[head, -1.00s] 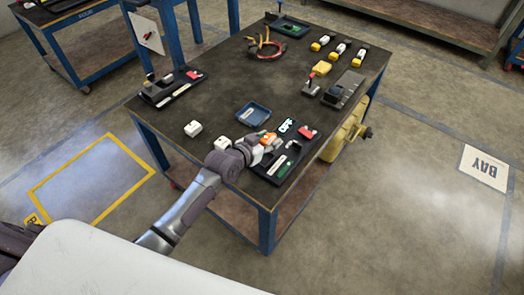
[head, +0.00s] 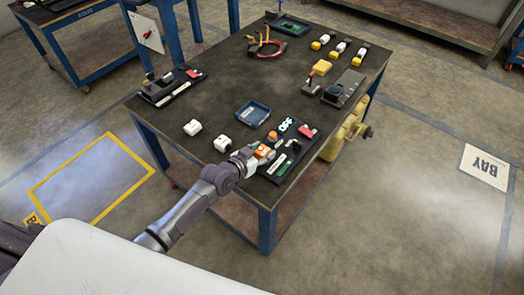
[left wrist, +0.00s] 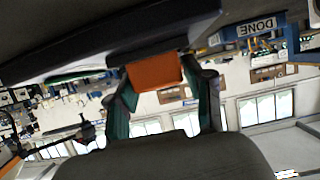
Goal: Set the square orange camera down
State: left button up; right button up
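The square orange camera (head: 263,150) is at the front edge of the table, by the left end of a black tray (head: 300,150). It also shows in the left wrist view (left wrist: 155,72), its orange face between the two fingers. My left gripper (head: 257,154) reaches in from the left and is closed around it. I cannot tell whether the camera touches the surface below. A small round orange-topped piece (head: 272,136) stands just behind it on the tray. My right gripper is in neither view.
A blue tray (head: 253,113) lies behind. The black tray holds a red piece (head: 305,131) and a green strip (head: 284,167). The table's middle is largely clear.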

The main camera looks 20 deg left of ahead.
pick_arm(q)
jog(key=shift+o, duration=0.9)
